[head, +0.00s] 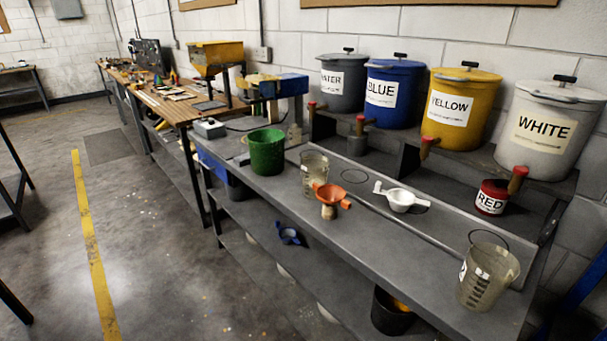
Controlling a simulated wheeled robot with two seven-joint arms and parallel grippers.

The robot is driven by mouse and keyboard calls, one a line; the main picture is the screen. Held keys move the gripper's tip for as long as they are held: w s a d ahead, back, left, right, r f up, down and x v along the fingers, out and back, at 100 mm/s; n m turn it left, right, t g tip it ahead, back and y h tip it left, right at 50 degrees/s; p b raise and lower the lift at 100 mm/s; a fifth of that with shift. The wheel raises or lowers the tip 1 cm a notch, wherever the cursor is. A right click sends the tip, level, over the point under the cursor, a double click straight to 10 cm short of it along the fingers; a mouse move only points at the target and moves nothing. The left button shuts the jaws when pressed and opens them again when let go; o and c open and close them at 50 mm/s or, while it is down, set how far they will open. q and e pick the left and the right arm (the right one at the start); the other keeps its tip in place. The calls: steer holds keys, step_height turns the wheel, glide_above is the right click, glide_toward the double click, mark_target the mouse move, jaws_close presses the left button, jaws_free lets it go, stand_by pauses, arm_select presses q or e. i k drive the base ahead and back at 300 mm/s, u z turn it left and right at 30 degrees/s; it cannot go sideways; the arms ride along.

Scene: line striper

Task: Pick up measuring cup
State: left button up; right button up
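A translucent, greyish measuring cup (487,279) with dark graduation marks and a white label stands upright at the near right end of the grey workbench (300,222). A second, similar translucent measuring cup (315,165) stands further left on the bench. An orange funnel-like piece (331,195) partly covers its lower right side. Neither of my grippers shows in the head view.
Grey, blue, yellow and white (549,130) lidded buckets stand on a raised rack behind the bench. A green bucket (267,152), a white scoop-like piece (402,199) and a red can (492,197) stand on the bench.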

mark_target(314, 178)
steer(key=u, duration=1.25)
steer(key=i, duration=4.5)
steer(key=z, duration=4.25)
steer(key=i, duration=0.2)
steer(key=u, duration=0.45)
